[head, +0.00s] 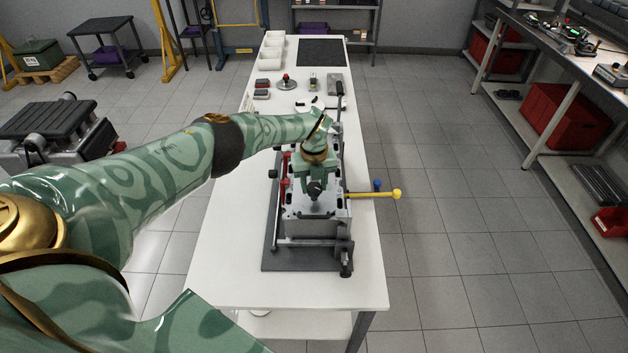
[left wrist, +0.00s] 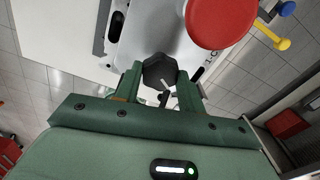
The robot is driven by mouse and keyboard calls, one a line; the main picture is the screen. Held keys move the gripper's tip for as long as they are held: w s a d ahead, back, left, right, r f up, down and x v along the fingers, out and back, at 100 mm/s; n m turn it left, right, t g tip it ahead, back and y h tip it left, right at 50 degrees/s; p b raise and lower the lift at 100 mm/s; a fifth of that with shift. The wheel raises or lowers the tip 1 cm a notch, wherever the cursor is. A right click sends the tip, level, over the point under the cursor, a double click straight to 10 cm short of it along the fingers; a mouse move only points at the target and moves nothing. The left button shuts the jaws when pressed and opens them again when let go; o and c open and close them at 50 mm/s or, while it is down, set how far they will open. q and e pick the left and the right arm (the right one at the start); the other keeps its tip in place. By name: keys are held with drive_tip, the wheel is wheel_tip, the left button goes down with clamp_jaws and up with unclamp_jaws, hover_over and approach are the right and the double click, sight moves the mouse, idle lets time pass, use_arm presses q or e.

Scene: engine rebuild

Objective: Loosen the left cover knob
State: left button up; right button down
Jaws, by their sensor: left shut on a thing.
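My left gripper (head: 315,186) reaches down onto the top of a grey engine block (head: 315,228) on the white table. It is shut on a black knob (head: 315,191), which stands up from the light metal cover. In the left wrist view the lobed black knob (left wrist: 160,68) sits between the two green fingertips of my left gripper (left wrist: 160,82). The cover (left wrist: 150,30) spreads out beyond it. My arm and hand hide part of the engine's far half. My right gripper is not in view.
A dark mat (head: 308,260) lies under the engine. A yellow-ended rod (head: 397,194) and a blue knob (head: 377,184) stick out to the right. A large red disc (left wrist: 222,20) is close by in the wrist view. White bins (head: 270,52) stand at the table's far end. The near table end is clear.

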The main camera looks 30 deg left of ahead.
use_arm(q)
drive_tip(key=n+p, duration=0.1)
drive_tip(key=n, duration=0.2)
drive_tip(key=shift+r+n, duration=0.1)
drive_tip(key=shift+n, duration=0.2)
drive_tip(key=shift+n+p, duration=0.3)
drive_tip(key=shift+n, duration=1.1)
drive_tip(key=shift+w, duration=0.1)
drive_tip(key=o, duration=1)
